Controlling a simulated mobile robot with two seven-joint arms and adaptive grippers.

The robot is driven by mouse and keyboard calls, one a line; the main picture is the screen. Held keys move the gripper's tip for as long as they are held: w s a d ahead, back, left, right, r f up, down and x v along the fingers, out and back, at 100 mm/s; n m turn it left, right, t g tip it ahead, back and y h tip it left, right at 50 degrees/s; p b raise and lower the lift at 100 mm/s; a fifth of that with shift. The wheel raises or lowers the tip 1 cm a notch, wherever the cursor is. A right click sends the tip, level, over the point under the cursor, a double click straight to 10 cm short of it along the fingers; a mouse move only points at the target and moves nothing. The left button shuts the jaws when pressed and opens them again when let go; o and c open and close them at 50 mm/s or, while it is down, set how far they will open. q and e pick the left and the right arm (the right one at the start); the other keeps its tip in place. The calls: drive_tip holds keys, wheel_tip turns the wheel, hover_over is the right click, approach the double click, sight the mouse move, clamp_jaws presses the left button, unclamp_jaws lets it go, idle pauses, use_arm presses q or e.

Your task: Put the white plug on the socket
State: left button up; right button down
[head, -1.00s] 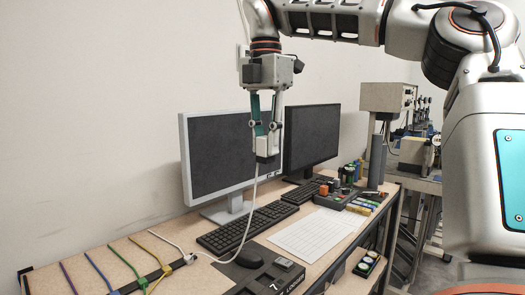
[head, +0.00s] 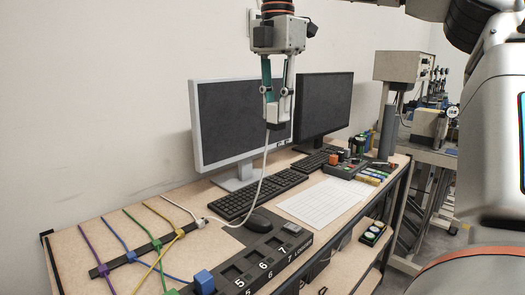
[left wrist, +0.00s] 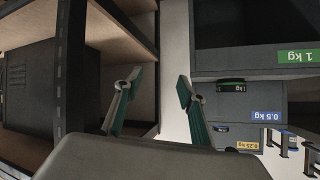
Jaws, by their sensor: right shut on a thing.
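My right gripper (head: 277,121) hangs pointing down in front of the two monitors, high above the desk. Its fingers are closed on the white plug, which they mostly hide. The plug's pale cable (head: 263,180) runs from between the fingertips down to the desk. A pale plate (head: 254,20) on the wall, partly behind the right gripper's wrist, may be the socket; its face is too hidden to tell. My left gripper (left wrist: 158,78) shows only in the left wrist view, with its two green-sided fingers apart and nothing between them.
The desk carries a light-framed monitor (head: 238,120), a dark monitor (head: 322,105), a keyboard (head: 250,195), a paper sheet (head: 322,205) and a numbered black panel (head: 255,265). Several coloured cables lie at the front left. In the left wrist view, labelled grey boxes (left wrist: 235,135) stand right of the gripper.

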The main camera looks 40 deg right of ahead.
drive_tip(key=a+f+b, duration=0.2)
drive_tip(key=a+f, duration=0.2)
drive_tip(key=f, duration=0.5)
drive_tip(key=a+f+b, duration=0.2)
drive_tip(key=a+f, duration=0.3)
drive_tip(key=f, duration=0.4)
drive_tip(key=s+a+f+b, duration=0.1)
drive_tip(key=a+f, duration=0.3)
drive_tip(key=f, duration=0.5)
drive_tip(key=shift+s+a+f+b, duration=0.1)
drive_tip(key=shift+a+f+b, duration=0.3)
drive_tip(key=shift+b, duration=0.1)
drive_tip(key=shift+f+b, duration=0.4)
drive_tip(key=shift+f, duration=0.35)
drive_tip(key=shift+f+b, duration=0.15)
drive_tip(key=shift+b, duration=0.15)
use_arm(q)
wheel_tip(320, 180, down, 7)
drive_tip(key=s, duration=0.1)
drive_tip(key=shift+s+d+f+g, duration=0.15)
drive_tip(key=shift+s+f+g, duration=0.05)
drive_tip(key=shift+s+g, duration=0.1)
drive_tip(key=shift+f, duration=0.1)
